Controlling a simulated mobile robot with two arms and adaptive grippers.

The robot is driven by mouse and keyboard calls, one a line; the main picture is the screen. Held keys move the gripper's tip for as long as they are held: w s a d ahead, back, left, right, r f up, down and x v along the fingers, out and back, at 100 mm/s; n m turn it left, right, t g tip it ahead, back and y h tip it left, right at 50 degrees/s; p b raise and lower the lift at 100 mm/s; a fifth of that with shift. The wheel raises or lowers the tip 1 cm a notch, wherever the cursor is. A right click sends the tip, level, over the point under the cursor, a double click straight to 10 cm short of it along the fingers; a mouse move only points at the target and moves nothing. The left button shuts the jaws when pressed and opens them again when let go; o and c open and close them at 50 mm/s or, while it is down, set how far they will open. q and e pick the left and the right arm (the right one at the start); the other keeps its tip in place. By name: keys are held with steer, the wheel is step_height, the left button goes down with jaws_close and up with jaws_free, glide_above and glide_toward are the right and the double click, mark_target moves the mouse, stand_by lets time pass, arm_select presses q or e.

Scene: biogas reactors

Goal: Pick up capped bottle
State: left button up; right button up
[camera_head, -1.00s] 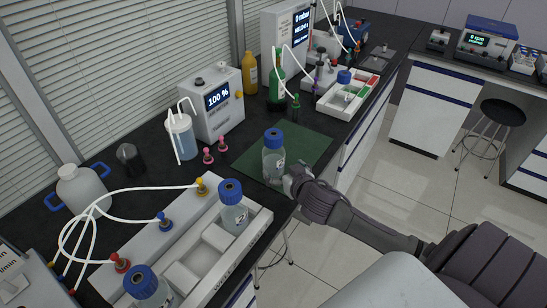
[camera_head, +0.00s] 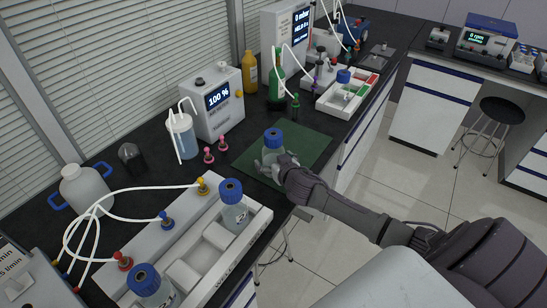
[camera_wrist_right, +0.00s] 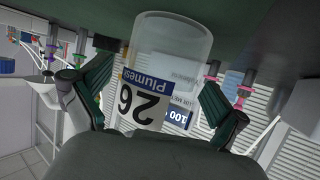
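The capped bottle (camera_head: 273,147) is clear with a blue cap and stands upright on the green mat (camera_head: 310,142) on the dark bench. In the right wrist view the bottle (camera_wrist_right: 165,50) appears inverted, with a "26" label facing me. My right gripper (camera_head: 272,164) is low at the bottle's front right side. In the wrist view my right gripper's fingers (camera_wrist_right: 155,85) are spread on both sides of the bottle. A gap shows on the left side; the other finger is close to the glass, and contact is unclear. My left gripper is not in view.
A white rack (camera_head: 258,222) with two more blue-capped bottles (camera_head: 236,207) stands in front left. Pink-topped fittings (camera_head: 222,144) and a "100 %" device (camera_head: 213,103) are left of the mat. A white tray (camera_head: 328,103) and green bottle (camera_head: 276,85) stand behind.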

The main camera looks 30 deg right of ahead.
steer(key=shift+r, duration=0.1)
steer(key=c, duration=1.4)
